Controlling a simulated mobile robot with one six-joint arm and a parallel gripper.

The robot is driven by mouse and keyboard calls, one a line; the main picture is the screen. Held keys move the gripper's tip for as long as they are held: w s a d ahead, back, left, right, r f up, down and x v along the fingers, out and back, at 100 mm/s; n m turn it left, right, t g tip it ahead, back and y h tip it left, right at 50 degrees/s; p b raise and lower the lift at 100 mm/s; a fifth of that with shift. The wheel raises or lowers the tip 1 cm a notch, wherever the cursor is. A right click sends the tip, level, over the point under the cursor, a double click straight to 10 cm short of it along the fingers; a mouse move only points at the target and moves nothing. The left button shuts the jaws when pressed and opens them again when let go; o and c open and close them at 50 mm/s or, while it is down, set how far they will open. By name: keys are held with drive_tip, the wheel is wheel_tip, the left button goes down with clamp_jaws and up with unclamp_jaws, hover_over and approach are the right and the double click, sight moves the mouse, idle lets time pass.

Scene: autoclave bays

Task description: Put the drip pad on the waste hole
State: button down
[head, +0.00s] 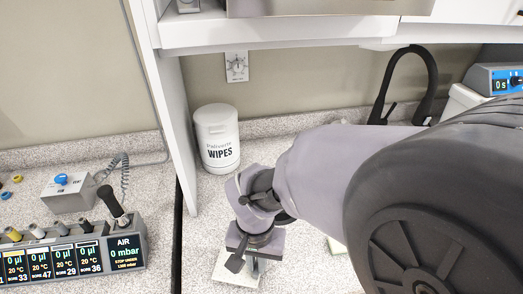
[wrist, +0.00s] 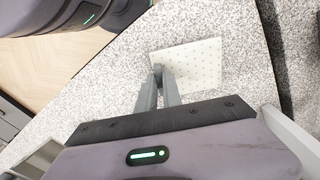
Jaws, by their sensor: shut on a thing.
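The drip pad is a pale square plate with rows of small dots (wrist: 200,62), in the upper middle of the wrist view. My gripper (wrist: 164,76) is shut on its near left edge. In the head view the pad (head: 225,272) shows at the bottom centre, under my gripper (head: 242,264), over the speckled counter. I cannot tell whether it touches the counter. The waste hole is not visible in either view; my arm covers much of the counter on the right.
A white wipes tub (head: 217,138) stands behind my gripper. A white upright panel (head: 172,110) divides the counter. Left of it is a control box with displays (head: 75,255). A black curved tap (head: 408,80) and a blue device (head: 497,78) are at the back right.

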drive_tip(key=shift+f, duration=1.05)
drive_tip(key=c, duration=1.5)
unclamp_jaws()
drive_tip(key=shift+r, duration=0.1)
wheel_tip(320, 180, up, 12)
drive_tip(key=p, duration=0.5)
drive_tip(key=s+d+r+m+t+y, duration=0.2)
drive_tip(key=s+d+r+t, duration=0.3)
drive_tip(key=d+r, duration=0.5)
drive_tip(key=shift+s+d+m+t, duration=0.35)
drive_tip(key=shift+s+d, duration=0.2)
drive_tip(key=shift+d, duration=0.5)
drive_tip(key=shift+r, duration=0.1)
